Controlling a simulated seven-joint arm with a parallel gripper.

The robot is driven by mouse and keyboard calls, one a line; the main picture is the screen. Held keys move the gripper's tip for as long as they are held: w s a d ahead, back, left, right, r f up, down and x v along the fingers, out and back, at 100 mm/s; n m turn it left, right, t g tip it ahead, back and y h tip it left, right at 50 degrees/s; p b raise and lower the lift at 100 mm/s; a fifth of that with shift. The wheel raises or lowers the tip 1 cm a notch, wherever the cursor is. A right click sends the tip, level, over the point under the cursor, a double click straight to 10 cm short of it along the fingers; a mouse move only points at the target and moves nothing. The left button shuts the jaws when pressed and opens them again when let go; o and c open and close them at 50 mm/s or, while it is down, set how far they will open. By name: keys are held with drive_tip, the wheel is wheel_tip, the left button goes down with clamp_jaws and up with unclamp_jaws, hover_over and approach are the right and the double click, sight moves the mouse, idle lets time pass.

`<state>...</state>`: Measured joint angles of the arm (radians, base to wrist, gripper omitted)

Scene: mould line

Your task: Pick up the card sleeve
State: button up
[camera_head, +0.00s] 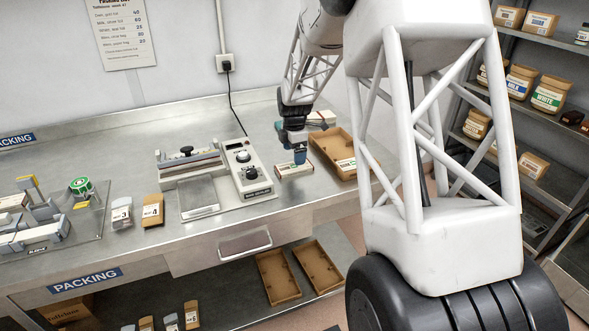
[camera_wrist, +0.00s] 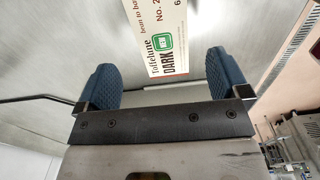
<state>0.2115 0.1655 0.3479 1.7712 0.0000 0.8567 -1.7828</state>
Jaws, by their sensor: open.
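The card sleeve (camera_head: 294,171) is a flat, pale piece with printed lettering, lying on the steel bench to the right of the sealing machine. In the wrist view the card sleeve (camera_wrist: 152,25) shows a green patch and the word DARK, and its far end runs out of the top of the picture. My gripper (camera_head: 299,157) is over the sleeve, pointing down. In the wrist view my gripper (camera_wrist: 162,72) is open, with its blue fingers apart and the sleeve's near end showing between them. Nothing is held. I cannot tell the exact height left.
A brown tray (camera_head: 332,139) stands just right of the sleeve. The white sealing machine (camera_head: 247,172) stands close on the left, with its cable behind. Two pouches (camera_head: 153,211) lie farther left. A shelf rack (camera_head: 546,58) with jars and boxes is at the right.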

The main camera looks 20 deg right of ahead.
drive_tip(key=shift+s+f, duration=0.15)
drive_tip(key=shift+f, duration=2.45)
drive_tip(key=c, duration=1)
drive_tip(key=shift+r, duration=0.15)
drive_tip(key=shift+r, duration=1.35)
drive_tip(key=shift+s+r, duration=0.15)
drive_tip(key=shift+r, duration=0.2)
drive_tip(key=s+a, duration=0.1)
drive_tip(key=s, duration=0.4)
drive_tip(key=s+a+r, duration=0.1)
drive_tip(key=s, duration=0.4)
drive_tip(key=s+a, duration=0.1)
drive_tip(key=s, duration=0.4)
drive_tip(key=shift+s+a+r, duration=0.1)
drive_tip(key=shift+s+r, duration=0.05)
